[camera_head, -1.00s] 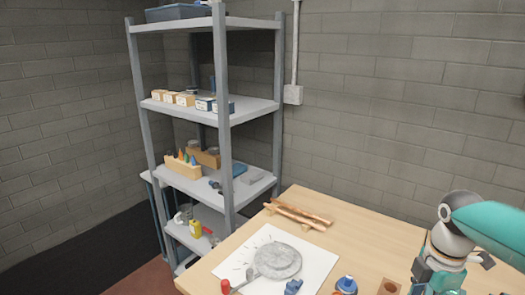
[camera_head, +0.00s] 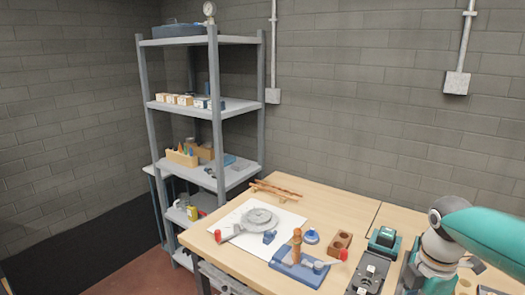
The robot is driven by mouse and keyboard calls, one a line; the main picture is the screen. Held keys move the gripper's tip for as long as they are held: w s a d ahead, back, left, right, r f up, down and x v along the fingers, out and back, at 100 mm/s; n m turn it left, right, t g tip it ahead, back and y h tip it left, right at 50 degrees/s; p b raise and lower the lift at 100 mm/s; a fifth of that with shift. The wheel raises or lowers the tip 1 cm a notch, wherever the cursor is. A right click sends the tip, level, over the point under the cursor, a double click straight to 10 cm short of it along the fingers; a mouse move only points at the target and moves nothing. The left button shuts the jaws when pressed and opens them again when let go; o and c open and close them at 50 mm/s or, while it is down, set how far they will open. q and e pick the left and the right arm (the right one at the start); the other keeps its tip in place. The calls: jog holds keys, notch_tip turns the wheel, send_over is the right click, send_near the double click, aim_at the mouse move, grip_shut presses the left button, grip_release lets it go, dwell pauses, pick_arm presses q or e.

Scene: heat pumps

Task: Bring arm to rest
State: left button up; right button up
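My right arm, with a teal link and a grey and white wrist, comes in from the right edge over the right part of the workbench (camera_head: 345,205). My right gripper (camera_head: 412,280) is low in the picture, close to the bottom edge. Its fingers are not clear enough to show whether they are open or shut, and nothing is clearly seen held in it. My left arm and gripper are not in view.
A blue vise-like tool (camera_head: 300,268) with a copper-coloured upright piece, a wooden block (camera_head: 340,242) and a white sheet (camera_head: 285,222) with a round grey part (camera_head: 259,219) occupy the bench. Copper pipes (camera_head: 275,190) lie behind. A grey shelf (camera_head: 215,122) stands left.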

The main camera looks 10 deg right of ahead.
jog(key=w+a+f+m+y, duration=0.1)
jog(key=a+f+m, duration=0.2)
jog(key=a+f, duration=0.35)
jog(key=a+f+m+y, duration=0.15)
jog(key=a+f, duration=0.25)
jog(key=f, duration=0.5)
jog(key=w+a+f+m+y, duration=0.1)
jog(key=a+f+m, duration=0.35)
jog(key=f, duration=0.35)
jog(key=s+a+f+m, duration=1)
jog(key=s+f, duration=0.2)
jog(key=s, duration=0.1)
jog(key=shift+f+t, duration=0.3)
jog(key=shift+f, duration=0.1)
jog(key=shift+y, duration=0.25)
jog(key=shift+a, duration=0.1)
